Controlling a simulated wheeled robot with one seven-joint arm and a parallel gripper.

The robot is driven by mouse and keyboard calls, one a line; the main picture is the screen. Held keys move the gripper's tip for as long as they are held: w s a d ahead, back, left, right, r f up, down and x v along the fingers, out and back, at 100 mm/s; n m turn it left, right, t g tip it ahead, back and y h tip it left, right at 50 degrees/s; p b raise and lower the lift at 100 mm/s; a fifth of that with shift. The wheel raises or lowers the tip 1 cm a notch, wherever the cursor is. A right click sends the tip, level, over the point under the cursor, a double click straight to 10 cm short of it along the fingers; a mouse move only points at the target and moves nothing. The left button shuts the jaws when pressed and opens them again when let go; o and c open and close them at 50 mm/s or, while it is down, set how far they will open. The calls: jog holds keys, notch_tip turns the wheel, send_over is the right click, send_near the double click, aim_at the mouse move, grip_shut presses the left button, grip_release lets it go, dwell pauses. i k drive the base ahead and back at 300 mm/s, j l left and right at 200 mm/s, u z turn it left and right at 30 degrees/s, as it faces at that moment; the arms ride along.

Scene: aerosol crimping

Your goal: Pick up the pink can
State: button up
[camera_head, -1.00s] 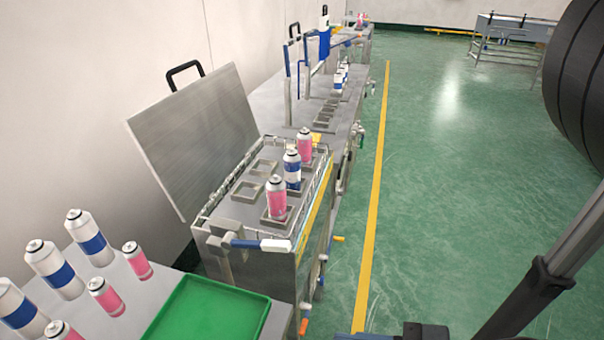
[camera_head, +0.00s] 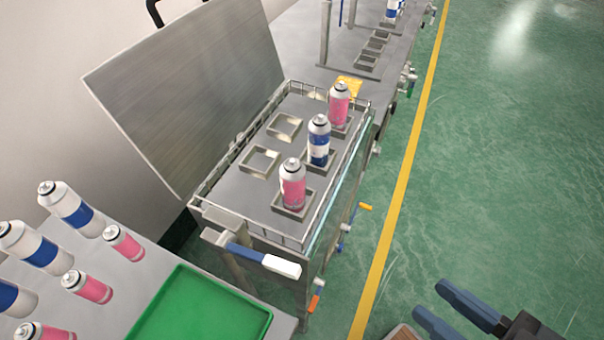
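Several pink cans are in view. One pink can (camera_head: 292,187) stands upright in the nearest square holder of the open metal bath, and another pink can (camera_head: 339,105) stands in the far holder of the same row. A blue and white can (camera_head: 319,141) stands between them. More small pink cans (camera_head: 124,243) are on the left table, one of them nearer the front (camera_head: 88,287) and one cut by the bottom edge (camera_head: 45,332). My gripper (camera_head: 429,299) is at the lower right over the floor, its two blue fingers apart and empty, well away from every can.
A green tray (camera_head: 205,308) lies on the grey table (camera_head: 150,268). The raised lid (camera_head: 185,85) stands at the bath's left. A wire rail and a white-tipped blue handle (camera_head: 282,265) edge the bath. Green floor (camera_head: 480,210) is clear to the right.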

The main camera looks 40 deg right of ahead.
aim_at(293, 176)
jog(key=l+z, duration=0.15)
jog(key=l, duration=1.75)
